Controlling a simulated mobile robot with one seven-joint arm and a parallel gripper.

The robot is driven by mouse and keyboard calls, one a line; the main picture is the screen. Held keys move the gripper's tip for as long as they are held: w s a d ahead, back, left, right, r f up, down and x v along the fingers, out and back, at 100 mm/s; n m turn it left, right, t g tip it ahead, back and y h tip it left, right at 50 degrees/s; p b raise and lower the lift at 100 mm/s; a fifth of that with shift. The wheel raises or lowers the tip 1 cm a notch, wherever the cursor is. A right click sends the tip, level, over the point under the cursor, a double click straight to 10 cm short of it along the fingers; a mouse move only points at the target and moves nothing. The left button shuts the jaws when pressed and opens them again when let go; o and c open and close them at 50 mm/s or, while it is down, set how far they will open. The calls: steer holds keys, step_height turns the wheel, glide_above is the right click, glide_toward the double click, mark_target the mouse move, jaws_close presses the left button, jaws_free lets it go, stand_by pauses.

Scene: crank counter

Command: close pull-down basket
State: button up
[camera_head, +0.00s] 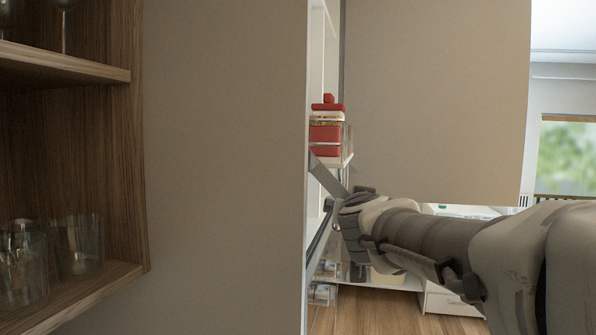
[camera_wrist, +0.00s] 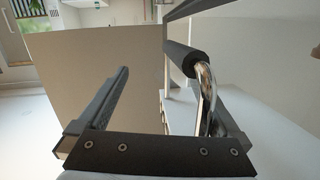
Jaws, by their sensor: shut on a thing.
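The pull-down basket (camera_head: 341,162) is a white and metal rack inside the tall cabinet. It shows edge-on in the head view, and a red and white container stack (camera_head: 326,133) appears on it. A slanted grey metal arm (camera_head: 326,178) runs below it towards my gripper (camera_head: 340,212). In the wrist view, a bent chrome handle with a dark grip (camera_wrist: 181,60) lies by the right finger of my gripper (camera_wrist: 163,85). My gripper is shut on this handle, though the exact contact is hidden. Most of the basket is hidden behind the cabinet side.
A large beige panel (camera_head: 225,160) stands left of my gripper, and another beige panel (camera_head: 435,100) stands behind my arm. Wooden shelves with glasses (camera_head: 75,245) are at the far left. Lower shelves with jars (camera_head: 323,292) lie beneath my gripper. Wooden floor (camera_head: 370,312) shows below.

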steer(key=s+d+r+m+h, duration=0.1)
steer(key=d+r+m+h, duration=0.1)
steer(key=d+r, duration=0.4)
steer(key=shift+s+d+r+t+h, duration=0.2)
steer(key=shift+d+r+t+h, duration=0.15)
steer(key=shift+r, duration=0.45)
steer(key=w+a+f+n+y, duration=0.1)
steer(key=a+f+n+y, duration=0.15)
steer(key=a+f, duration=0.4)
steer(key=s+a, duration=0.1)
steer(key=s, duration=0.9)
steer(key=s+a, duration=0.2)
steer(key=s, duration=0.9)
steer(key=shift+s+a+m, duration=0.2)
steer(key=shift+a+m, duration=0.05)
steer(key=shift+m, duration=0.1)
